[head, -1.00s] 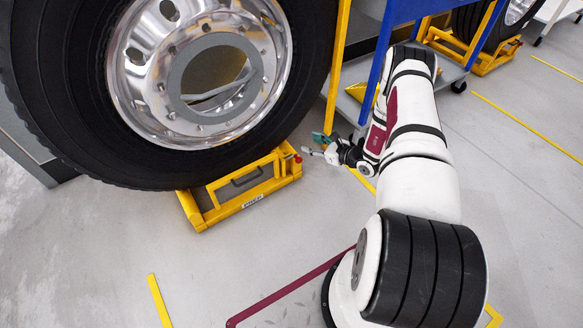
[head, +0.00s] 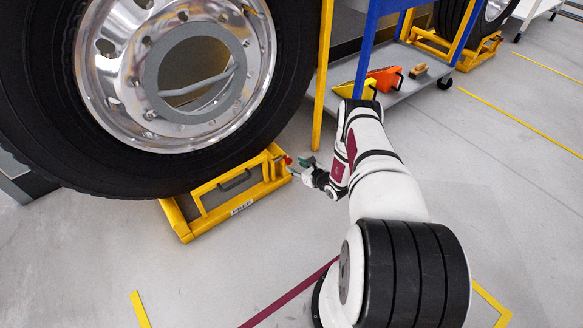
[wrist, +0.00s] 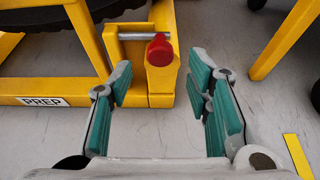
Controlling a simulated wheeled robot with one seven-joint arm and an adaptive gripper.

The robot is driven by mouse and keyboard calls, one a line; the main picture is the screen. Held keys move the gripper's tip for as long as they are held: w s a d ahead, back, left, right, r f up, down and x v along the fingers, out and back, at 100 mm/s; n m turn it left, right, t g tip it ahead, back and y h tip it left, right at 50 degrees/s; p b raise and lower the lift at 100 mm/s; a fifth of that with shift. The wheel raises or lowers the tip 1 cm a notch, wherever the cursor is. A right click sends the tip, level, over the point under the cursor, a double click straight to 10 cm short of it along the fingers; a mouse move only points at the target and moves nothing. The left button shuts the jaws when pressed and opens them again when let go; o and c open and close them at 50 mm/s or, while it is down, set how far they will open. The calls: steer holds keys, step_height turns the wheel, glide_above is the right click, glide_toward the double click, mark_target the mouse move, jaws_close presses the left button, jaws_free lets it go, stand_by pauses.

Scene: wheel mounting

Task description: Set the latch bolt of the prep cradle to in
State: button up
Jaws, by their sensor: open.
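The yellow prep cradle (head: 205,222) stands on the floor under the big wheel, with a PREP label on its front bar in the wrist view (wrist: 42,101). Its latch bolt (wrist: 131,36) is a grey rod with a red knob (wrist: 160,50) at the cradle's right end. The red knob also shows small in the head view (head: 288,160). My gripper (head: 302,167) is just right of the knob. In the wrist view my gripper (wrist: 166,95) is open, its green-padded fingers apart and empty, with the knob ahead between them and not touched.
The large tyre with its silver rim (head: 250,70) rests on the cradle. A grey trolley (head: 430,85) with blue posts and orange chocks stands behind my arm. A yellow post (head: 323,75) rises near my gripper. Floor to the right is open.

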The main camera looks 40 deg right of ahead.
mark_target(290, 162)
steer(key=shift+b+x, duration=0.8)
steer(key=shift+x, duration=1.35)
